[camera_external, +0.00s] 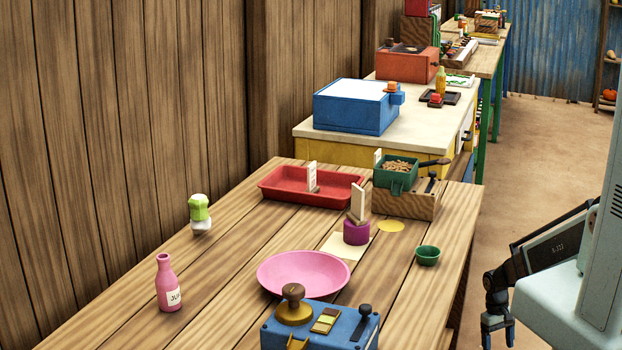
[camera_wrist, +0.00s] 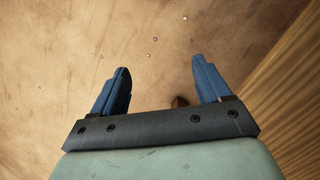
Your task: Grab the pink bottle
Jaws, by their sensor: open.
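The pink bottle (camera_external: 168,284) stands upright on the left part of the wooden table, with a pale label on its front. My gripper (camera_external: 498,332) hangs beyond the table's right edge, far to the right of the bottle. In the wrist view its two blue fingers (camera_wrist: 160,84) are spread apart with nothing between them. The wrist view shows the brown floor below and a strip of wood at the right; the bottle is not in that view.
A pink bowl (camera_external: 303,272) and a blue box (camera_external: 320,326) with a round brown knob stand between my gripper and the bottle. A green cup (camera_external: 428,255) sits near the right edge. A green-and-white container (camera_external: 200,213) stands behind the bottle. Bare planks surround the bottle.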

